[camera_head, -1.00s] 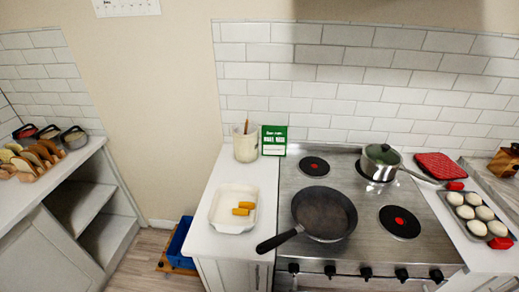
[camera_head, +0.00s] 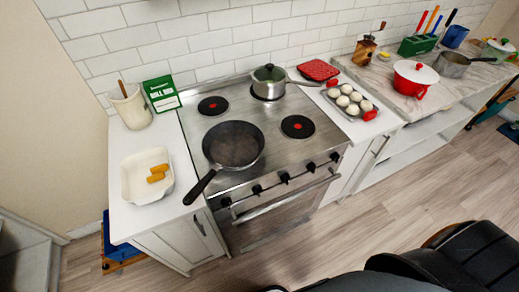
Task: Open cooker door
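The cooker (camera_head: 190,125) stands against the tiled wall in the middle of the head view, with a steel hob on top. Its door (camera_head: 272,222) is on the front below a row of black knobs and looks shut. A bar handle (camera_head: 285,199) runs across the top of the door. A dark frying pan (camera_head: 234,146) sits on the front left of the hob, its handle jutting over the front left edge. A lidded pot (camera_head: 268,84) stands at the back. Neither of my grippers shows in the view.
A white dish (camera_head: 133,190) with two yellow pieces sits on the left counter. A tray of white balls (camera_head: 340,110) and a red pot (camera_head: 414,92) are on the right. The wooden floor (camera_head: 300,248) before the cooker looks clear. Dark shapes fill the bottom right, unclear what.

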